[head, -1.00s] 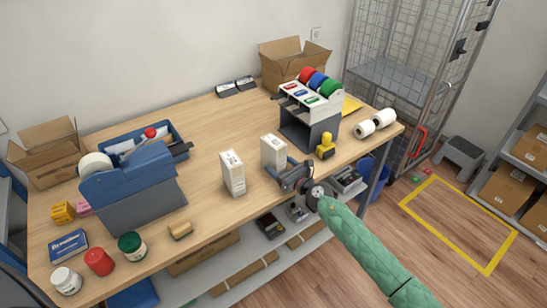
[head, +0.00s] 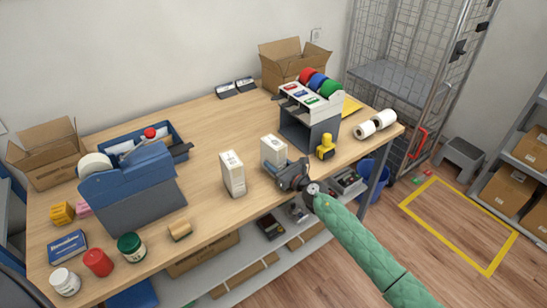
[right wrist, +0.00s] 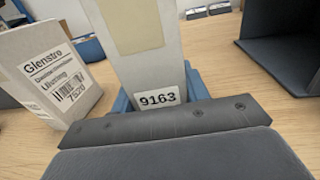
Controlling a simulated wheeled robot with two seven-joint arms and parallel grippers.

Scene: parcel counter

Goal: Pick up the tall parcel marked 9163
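The tall parcel marked 9163 (head: 274,150) stands upright on the wooden table, a pale box right of the middle. The right wrist view shows its face and 9163 label (right wrist: 157,98) close up, its top cut off. My right gripper (head: 284,172) is low at the parcel's near right side. In the wrist view, blue finger parts show on both sides of the parcel's lower end, behind a dark bar. The bar hides the parcel's foot, so I cannot tell whether the fingers press on it. My left gripper is not in view.
A similar pale box marked Glenstro 7520 (right wrist: 55,75) stands close to the left, also in the head view (head: 232,173). A dark tape stand (head: 309,128) and yellow stamp (head: 325,146) stand to the right. The table's front edge is near.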

